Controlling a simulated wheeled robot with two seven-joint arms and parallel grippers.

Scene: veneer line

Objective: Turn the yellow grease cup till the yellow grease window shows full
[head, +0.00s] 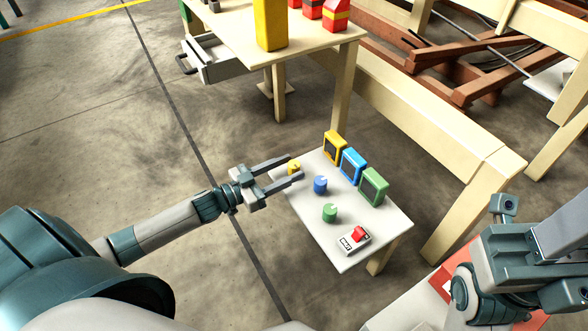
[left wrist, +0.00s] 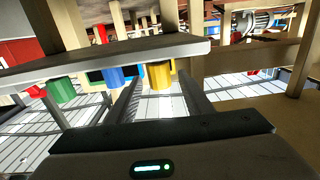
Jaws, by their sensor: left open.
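The yellow grease cup (head: 294,167) stands at the far left end of a small white table, in a row with a blue cup (head: 320,184) and a green cup (head: 330,212). My left gripper (head: 294,169) is open, with its fingers on either side of the yellow cup. In the left wrist view the yellow cup (left wrist: 158,75) shows between the two fingers; contact cannot be told. The yellow grease window (head: 335,147) stands behind the cups, its face dark and its level too small to read. My right arm shows at the right; its fingers are not seen.
A blue window (head: 353,166) and a green window (head: 374,187) stand beside the yellow one. A red switch on a white box (head: 354,239) sits at the table's near end. A wooden frame (head: 430,120) runs behind. Open floor lies left.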

